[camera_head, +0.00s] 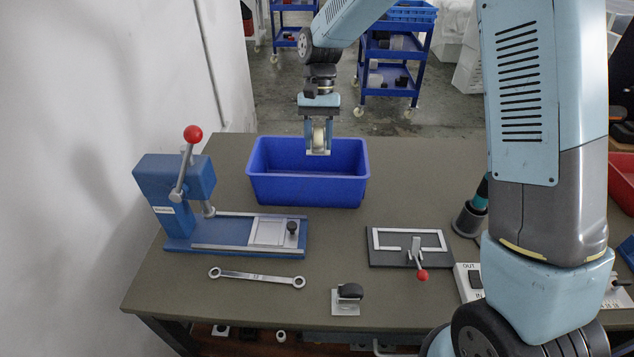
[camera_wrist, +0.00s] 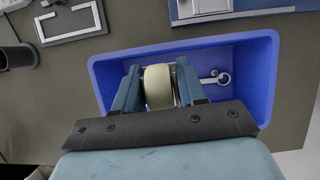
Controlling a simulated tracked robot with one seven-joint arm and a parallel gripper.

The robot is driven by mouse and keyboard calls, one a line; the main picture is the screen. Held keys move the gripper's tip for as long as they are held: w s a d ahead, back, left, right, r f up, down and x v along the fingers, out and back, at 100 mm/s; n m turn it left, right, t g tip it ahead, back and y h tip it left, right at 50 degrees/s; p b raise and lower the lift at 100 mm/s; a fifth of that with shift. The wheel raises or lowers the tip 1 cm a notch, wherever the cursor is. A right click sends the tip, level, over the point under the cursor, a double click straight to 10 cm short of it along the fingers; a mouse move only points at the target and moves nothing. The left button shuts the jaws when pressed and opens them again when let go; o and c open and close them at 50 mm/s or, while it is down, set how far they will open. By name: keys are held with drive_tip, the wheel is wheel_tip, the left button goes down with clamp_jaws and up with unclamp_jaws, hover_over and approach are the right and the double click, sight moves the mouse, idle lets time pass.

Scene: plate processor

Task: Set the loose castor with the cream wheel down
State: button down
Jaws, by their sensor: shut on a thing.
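The loose castor with the cream wheel (camera_head: 318,136) is between the fingers of my gripper (camera_head: 318,138), which is shut on it. In the head view it hangs over the blue bin (camera_head: 262,188), with its metal plate at the lower end. In the wrist view the cream wheel (camera_wrist: 158,88) shows between the two blue fingers (camera_wrist: 157,90), in front of the bin's inside. Its height above the bin floor is hard to tell. A second castor with a black wheel (camera_head: 349,293) stands on the table near the front edge, its plate flat on the top.
A blue press with a red-knobbed lever (camera_head: 175,185) stands left. A spanner (camera_head: 257,278) lies in front of it. A dark fixture with a metal frame and red-tipped clamp (camera_head: 405,252) is right of centre. In the wrist view a metal ring-ended part (camera_wrist: 215,78) lies in the bin.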

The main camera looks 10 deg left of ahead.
drive_tip(key=f, duration=0.4)
drive_tip(key=d+f, duration=0.1)
drive_tip(key=f, duration=0.6)
drive_tip(key=shift+w+d+f, duration=0.15)
drive_tip(key=shift+w+f, duration=0.2)
drive_tip(key=shift+w, duration=0.05)
drive_tip(key=shift+f, duration=2.65)
drive_tip(key=c, duration=0.6)
unclamp_jaws()
drive_tip(key=shift+c, duration=0.2)
drive_tip(key=v, duration=1.2)
drive_tip(key=shift+r, duration=0.2)
